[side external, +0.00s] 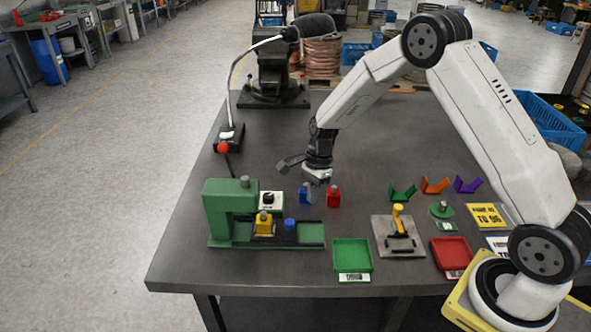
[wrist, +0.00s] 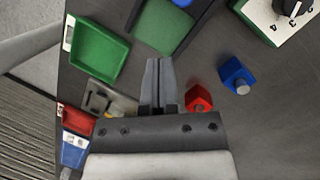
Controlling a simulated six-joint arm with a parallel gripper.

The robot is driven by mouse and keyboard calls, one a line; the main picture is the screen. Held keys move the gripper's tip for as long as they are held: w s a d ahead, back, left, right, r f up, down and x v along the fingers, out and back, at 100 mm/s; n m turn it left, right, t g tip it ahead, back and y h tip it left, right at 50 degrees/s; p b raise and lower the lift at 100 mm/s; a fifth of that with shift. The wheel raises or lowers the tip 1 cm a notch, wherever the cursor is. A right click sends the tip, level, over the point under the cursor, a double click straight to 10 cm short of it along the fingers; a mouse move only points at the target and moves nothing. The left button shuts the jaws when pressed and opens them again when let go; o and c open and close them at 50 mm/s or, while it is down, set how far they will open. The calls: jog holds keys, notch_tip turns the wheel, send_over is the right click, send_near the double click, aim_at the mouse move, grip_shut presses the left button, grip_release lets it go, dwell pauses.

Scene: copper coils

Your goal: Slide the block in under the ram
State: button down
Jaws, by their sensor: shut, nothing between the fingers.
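The green press (side external: 228,212) stands at the left of the table, its head over the left end of a low bed (side external: 312,234) with a dark channel. A yellow block (side external: 264,225) with a knob sits at the bed, beside the head; I cannot tell whether it is under the ram. A small blue round piece (side external: 290,225) is right of it. My gripper (side external: 321,179) is shut and empty, above the table behind the bed. In the wrist view its fingers (wrist: 158,88) are together, left of a red block (wrist: 199,97) and a blue block (wrist: 236,77), touching neither.
A white dial box (side external: 271,201) stands behind the bed. A green tray (side external: 352,254), a grey clamp fixture (side external: 398,237) and a red tray (side external: 451,252) lie right of the press. Coloured V-shaped holders (side external: 436,185) stand behind them. A lamp (side external: 228,134) stands at the back left.

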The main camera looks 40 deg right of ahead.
jog(key=s+d+r+m+t+y, duration=0.1)
jog(key=d+m+t+y, duration=0.1)
jog(key=d+y, duration=0.3)
jog(key=d+t, duration=0.1)
jog(key=d, duration=0.2)
jog(key=shift+s+r, duration=0.2)
jog(key=shift+s, duration=0.2)
jog(key=shift+a+f, duration=0.1)
jog(key=x, duration=0.9)
jog(key=shift+w+f, duration=0.1)
jog(key=a, duration=0.2)
jog(key=w+a, duration=0.1)
jog(key=shift+f, duration=0.4)
jog(key=shift+w+a, duration=0.2)
jog(key=shift+a, duration=0.4)
